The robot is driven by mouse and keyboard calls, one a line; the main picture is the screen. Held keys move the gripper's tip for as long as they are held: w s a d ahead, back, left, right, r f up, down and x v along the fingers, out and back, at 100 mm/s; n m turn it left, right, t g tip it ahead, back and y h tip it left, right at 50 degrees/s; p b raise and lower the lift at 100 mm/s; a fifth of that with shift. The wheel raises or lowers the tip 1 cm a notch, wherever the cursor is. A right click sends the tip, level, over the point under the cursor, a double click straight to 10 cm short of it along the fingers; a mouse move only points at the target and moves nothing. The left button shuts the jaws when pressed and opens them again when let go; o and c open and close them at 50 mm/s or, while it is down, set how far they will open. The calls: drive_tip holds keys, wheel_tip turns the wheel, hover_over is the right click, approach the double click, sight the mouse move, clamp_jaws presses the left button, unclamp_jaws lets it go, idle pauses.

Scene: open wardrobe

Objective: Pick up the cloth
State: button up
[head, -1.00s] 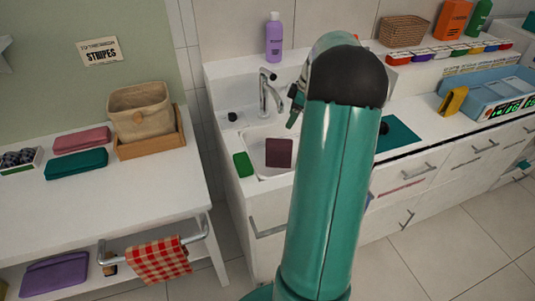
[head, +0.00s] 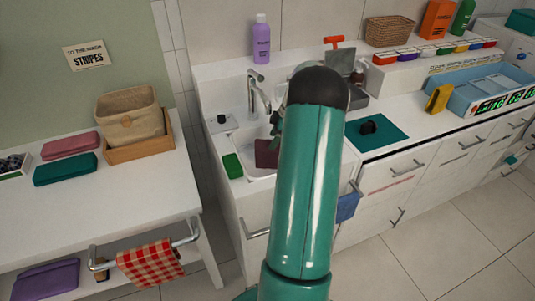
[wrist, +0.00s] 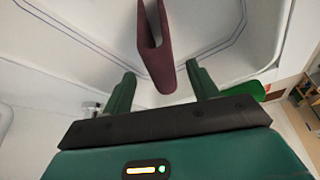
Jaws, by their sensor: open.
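A maroon folded cloth (head: 266,153) shows in the white sink basin (head: 256,177) in the head view, partly hidden by my arm. In the wrist view the cloth (wrist: 156,50) stands out as a folded piece, its lower end reaching between my two green fingers. My gripper (wrist: 160,76) is open, with a finger on each side of the cloth and gaps to both. In the head view only a bit of my gripper (head: 276,124) shows beside the arm, above the sink.
A green sponge-like block (head: 232,166) sits on the sink's left rim. The faucet (head: 258,92) rises behind the basin. A red checked cloth (head: 151,264) hangs on the left table's rail, and a blue cloth (head: 347,207) hangs at the counter front. A teal mat (head: 385,140) lies right of my arm.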

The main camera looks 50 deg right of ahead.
sight(268, 153)
drive_tip(key=x, duration=0.6)
drive_tip(key=shift+a, duration=0.1)
drive_tip(key=c, duration=1.2)
drive_tip(key=shift+r, duration=0.1)
drive_tip(key=shift+r, duration=0.1)
